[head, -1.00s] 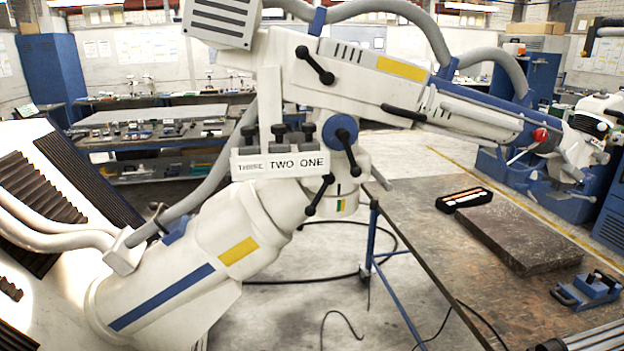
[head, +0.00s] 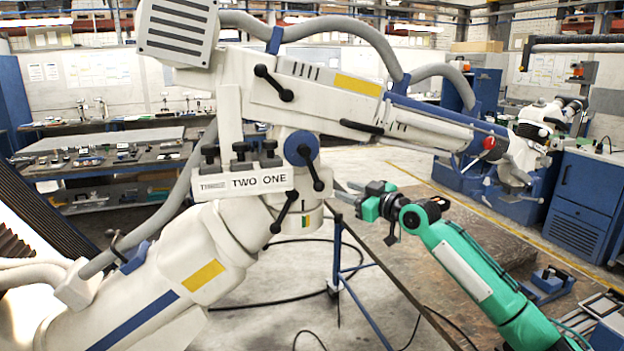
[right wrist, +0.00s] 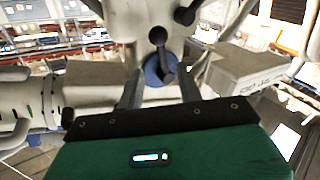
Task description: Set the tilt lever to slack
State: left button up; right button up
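One lever (head: 312,170) sits on a blue round hub (head: 301,147) at the joint and points down, slightly right. Another lever (head: 283,212) is lower, beside a green and yellow mark (head: 314,219). A third (head: 273,82) is on the upper housing. I cannot tell which is named tilt. My right gripper (head: 343,190) is open, right of the hub lever and apart from it. In the right wrist view the fingers (right wrist: 160,92) are spread, with the blue hub (right wrist: 153,73) and its lever (right wrist: 162,52) beyond. My left gripper is out of view.
A label plate (head: 245,181) with black knobs above it reads TWO, ONE and a partly unclear word. Grey hoses (head: 330,28) loop overhead. A stone-like slab (head: 490,240) and a blue device (head: 548,284) lie on the right-hand table. Cables lie on the floor.

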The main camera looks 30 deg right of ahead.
aim_at(318, 181)
jog(key=p+x, duration=0.4)
jog(key=x, duration=0.6)
jog(key=shift+w+a+r, duration=0.15)
jog(key=shift+w, duration=0.1)
jog(key=shift+w+a+p, duration=0.1)
jog(key=shift+w+p, duration=0.3)
jog(key=shift+w, duration=0.25)
jog(key=c, duration=0.7)
jog(key=shift+a+f, duration=0.1)
jog(key=shift+f, duration=0.1)
grip_shut()
